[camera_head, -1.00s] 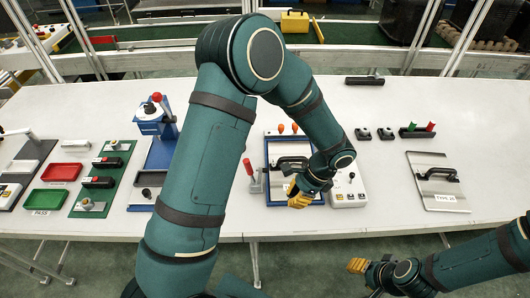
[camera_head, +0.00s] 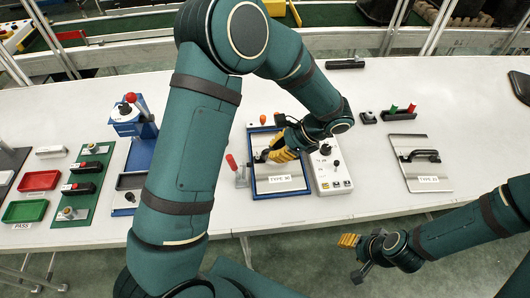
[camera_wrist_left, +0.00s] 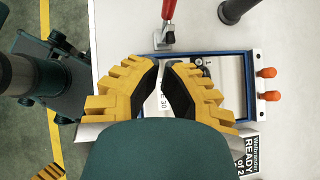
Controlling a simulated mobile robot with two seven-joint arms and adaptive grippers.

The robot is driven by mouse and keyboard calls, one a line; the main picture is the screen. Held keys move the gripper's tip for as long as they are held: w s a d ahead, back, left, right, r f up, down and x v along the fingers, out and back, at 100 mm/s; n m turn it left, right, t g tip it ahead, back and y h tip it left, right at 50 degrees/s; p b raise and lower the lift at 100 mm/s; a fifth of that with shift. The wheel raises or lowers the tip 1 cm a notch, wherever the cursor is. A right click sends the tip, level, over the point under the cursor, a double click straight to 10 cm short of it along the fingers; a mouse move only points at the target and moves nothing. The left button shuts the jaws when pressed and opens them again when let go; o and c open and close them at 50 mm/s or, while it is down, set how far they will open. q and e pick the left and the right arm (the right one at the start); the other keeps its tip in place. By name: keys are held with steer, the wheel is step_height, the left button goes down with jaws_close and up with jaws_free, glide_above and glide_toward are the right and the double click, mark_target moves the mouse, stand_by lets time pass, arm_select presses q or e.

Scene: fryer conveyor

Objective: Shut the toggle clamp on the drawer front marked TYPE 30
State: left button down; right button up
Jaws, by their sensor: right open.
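The drawer front (camera_head: 270,186) with a white TYPE 30 label (camera_head: 280,179) lies in a blue frame (camera_head: 252,150). A toggle clamp (camera_head: 241,178) stands at the frame's left side, its red handle (camera_head: 231,161) raised and leaning left. The left wrist view shows the clamp (camera_wrist_left: 164,38) at the top, beyond my fingertips. My left gripper (camera_head: 284,150) is over the drawer front, hiding much of its black handle. In the wrist view its fingers (camera_wrist_left: 161,70) stand apart with nothing seen between them but part of the label. My right gripper (camera_head: 356,258) is open and empty before the table.
A white control box (camera_head: 330,170) stands close right of the frame. Orange knobs (camera_head: 263,119) are at its back edge. Another plate with a handle (camera_head: 421,172) lies further right. A blue press stand (camera_head: 132,125) and a green board (camera_head: 88,190) are to the left.

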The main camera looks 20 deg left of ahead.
mark_target(235, 168)
arm_select(q)
steer(key=shift+s+a+r+x, duration=0.1)
steer(key=shift+a+r+x, duration=0.2)
steer(key=shift+x, duration=1.6)
steer(key=shift+s+a+r+x, duration=0.15)
steer(key=shift+a+r+x, duration=0.15)
steer(key=shift+x, duration=1.65)
steer(key=shift+s+a+r+x, duration=0.1)
steer(key=shift+a+r+x, duration=0.2)
steer(key=shift+x, duration=1.6)
arm_select(e)
steer(key=shift+r, duration=0.2)
arm_select(q)
steer(key=shift+f, duration=0.1)
